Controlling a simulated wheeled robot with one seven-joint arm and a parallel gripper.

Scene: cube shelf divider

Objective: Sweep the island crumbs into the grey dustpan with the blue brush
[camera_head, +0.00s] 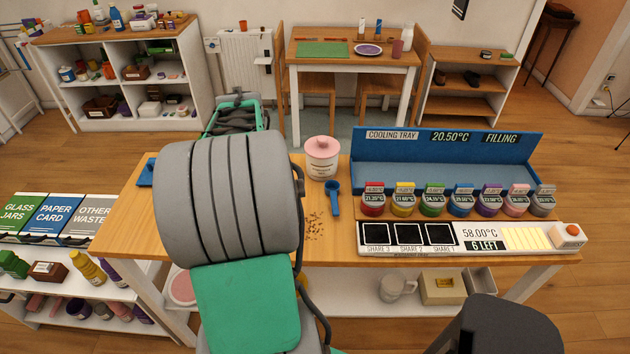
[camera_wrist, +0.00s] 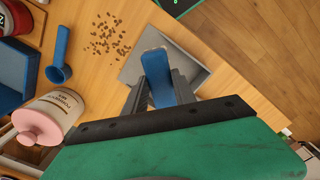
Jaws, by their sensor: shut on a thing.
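My gripper (camera_wrist: 158,98) is shut on the blue brush (camera_wrist: 158,75) in the wrist view. The brush is over or in front of the grey dustpan (camera_wrist: 196,75), which lies on the wooden island; contact cannot be told. The crumbs (camera_wrist: 107,36) lie scattered on the wood, just left of the dustpan in that view. In the head view the crumbs (camera_head: 315,226) lie right of my arm, below a blue scoop. My arm hides the gripper, brush and dustpan there.
The blue cooling tray (camera_head: 447,172), several small jars and a white share panel (camera_head: 395,238) fill the island's right. A small blue thing (camera_head: 147,172) lies at the left edge.

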